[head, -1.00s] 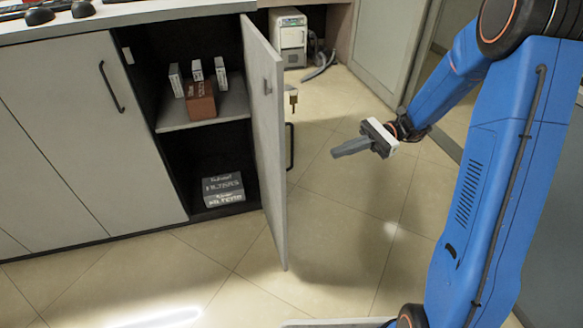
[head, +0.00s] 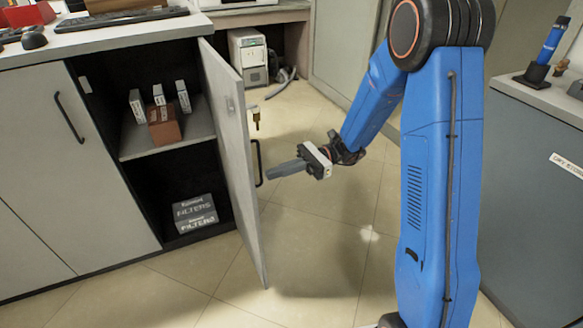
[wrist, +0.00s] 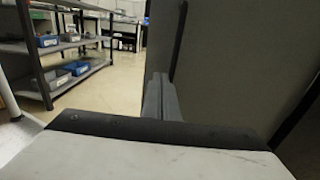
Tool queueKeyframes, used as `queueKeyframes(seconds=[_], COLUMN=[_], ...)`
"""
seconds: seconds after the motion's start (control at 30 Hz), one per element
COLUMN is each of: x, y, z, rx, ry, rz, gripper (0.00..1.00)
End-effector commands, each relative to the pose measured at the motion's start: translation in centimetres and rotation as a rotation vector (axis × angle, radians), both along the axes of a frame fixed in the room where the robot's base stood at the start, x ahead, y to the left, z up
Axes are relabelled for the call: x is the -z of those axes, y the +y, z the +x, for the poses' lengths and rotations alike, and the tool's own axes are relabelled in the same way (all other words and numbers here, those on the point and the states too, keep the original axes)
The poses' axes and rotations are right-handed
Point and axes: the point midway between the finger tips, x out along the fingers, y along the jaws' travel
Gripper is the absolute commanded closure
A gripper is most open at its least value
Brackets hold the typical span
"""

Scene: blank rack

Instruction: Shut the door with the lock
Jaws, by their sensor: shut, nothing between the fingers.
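The grey cabinet door (head: 228,150) stands wide open, hinged on the right side of the open cabinet. Its brass lock with a key (head: 256,118) sticks out from its outer face, above a black bar handle (head: 259,163). My gripper (head: 270,172) is shut and empty, just right of the handle in the head view. I cannot tell whether it touches. In the wrist view the shut fingers (wrist: 160,98) point ahead beside a large grey panel (wrist: 230,60), likely the door. A dark bar (wrist: 179,42) stands on it. The lock does not show there.
The open cabinet holds small boxes and a brown box (head: 164,130) on its shelf (head: 190,130), and a filters box (head: 195,213) below. A grey counter (head: 540,180) stands at right. The floor (head: 310,240) around the door is clear.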

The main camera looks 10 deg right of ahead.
Motion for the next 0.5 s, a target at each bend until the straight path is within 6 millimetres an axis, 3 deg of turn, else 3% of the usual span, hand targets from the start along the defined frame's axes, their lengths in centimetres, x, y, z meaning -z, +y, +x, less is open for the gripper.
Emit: queueKeyframes(seconds=[0.2, 0.5], x=[0.0, 0.0], y=[2.7, 3.8], z=[-1.0, -1.3], rx=[-0.003, 0.000], ry=[0.000, 0.000], rz=[0.000, 0.000], gripper=[1.00, 1.00])
